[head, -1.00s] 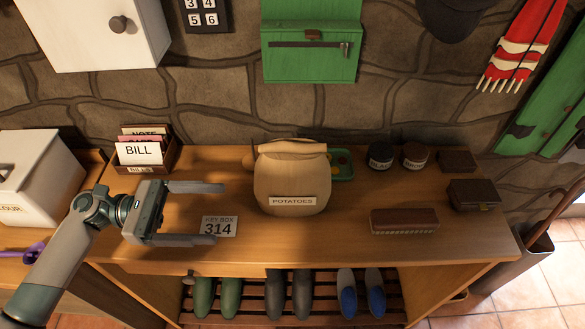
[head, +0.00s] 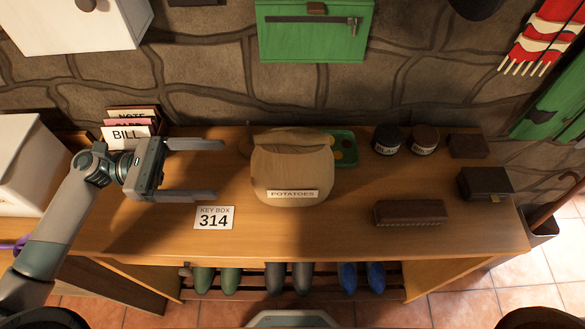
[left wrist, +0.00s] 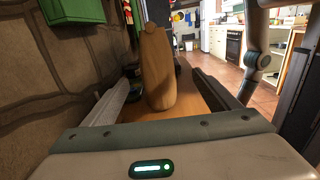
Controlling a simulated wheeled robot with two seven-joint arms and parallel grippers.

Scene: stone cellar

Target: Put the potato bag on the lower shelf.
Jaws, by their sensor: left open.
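The potato bag (head: 292,168) is a tan, folded-top sack labelled POTATOES. It stands upright on the wooden bench top (head: 350,225). My left gripper (head: 220,171) is open and empty to the left of the bag, its fingers pointing right towards it. In the left wrist view the bag (left wrist: 158,70) stands ahead, between the lines of the two fingers (left wrist: 160,102), apart from them. The lower shelf (head: 325,282) is slatted wood under the bench top and holds green, grey and blue shoes. My right gripper is not in view.
A card holder with a BILL card (head: 125,135) stands behind my left gripper. A KEY BOX 314 card (head: 214,217) lies in front. A green tray (head: 344,148) sits behind the bag. Two jars (head: 387,139), a brush (head: 410,212) and dark boxes (head: 486,182) occupy the right.

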